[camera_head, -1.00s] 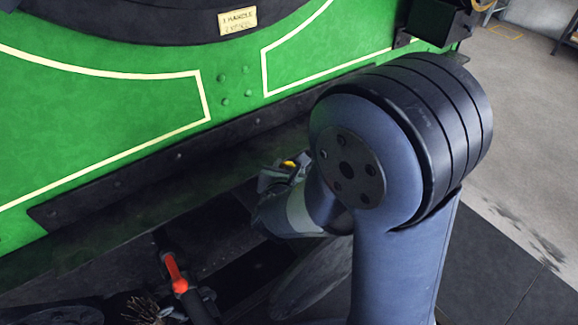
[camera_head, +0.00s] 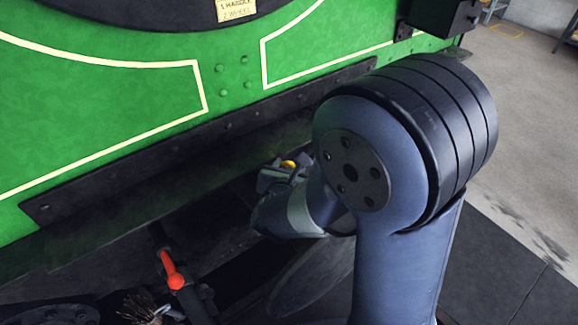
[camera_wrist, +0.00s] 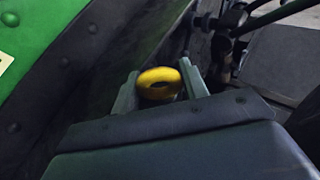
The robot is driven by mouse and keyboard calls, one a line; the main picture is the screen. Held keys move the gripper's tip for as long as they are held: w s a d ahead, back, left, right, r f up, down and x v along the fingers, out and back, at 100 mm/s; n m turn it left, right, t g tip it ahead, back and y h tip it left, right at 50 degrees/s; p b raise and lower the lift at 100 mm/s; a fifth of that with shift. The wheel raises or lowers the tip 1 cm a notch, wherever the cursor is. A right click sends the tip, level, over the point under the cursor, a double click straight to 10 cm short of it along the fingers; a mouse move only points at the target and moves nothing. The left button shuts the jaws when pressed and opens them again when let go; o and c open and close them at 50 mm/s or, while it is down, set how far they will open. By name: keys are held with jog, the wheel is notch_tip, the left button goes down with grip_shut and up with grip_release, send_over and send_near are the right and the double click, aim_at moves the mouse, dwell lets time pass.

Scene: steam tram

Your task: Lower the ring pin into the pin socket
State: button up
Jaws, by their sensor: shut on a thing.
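The ring pin shows as a yellow ring (camera_wrist: 160,73) held between the two grey-green fingers of my gripper (camera_wrist: 158,88) in the wrist view. Its shank is hidden below the ring. In the head view the ring is a small yellow spot (camera_head: 288,164) at my gripper (camera_head: 274,178), just in front of the dark beam under the green panel. My gripper is shut on the ring pin. I cannot make out the pin socket in either view. I cannot tell whether the pin touches anything below.
The green tram panel (camera_head: 110,95) with cream lines rises behind, above a dark riveted strip (camera_head: 130,175). A red-handled lever (camera_head: 171,270) stands lower left of my gripper. A black box (camera_head: 440,17) juts out at upper right. Grey floor (camera_head: 520,130) is open at right.

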jog(key=shift+f+b, duration=2.1)
jog(key=shift+b, duration=0.15)
jog(key=o, duration=1.4)
jog(key=p+v, duration=0.1)
jog(key=v, duration=1)
jog(key=shift+p, duration=0.35)
jog(key=shift+w, duration=0.15)
jog(key=b+x, duration=0.1)
jog(key=x, duration=0.9)
jog(key=shift+w+d+f+b, duration=0.1)
jog(key=shift+w+f+b, duration=0.1)
jog(key=shift+w+b, duration=0.1)
jog(key=shift+r, duration=0.1)
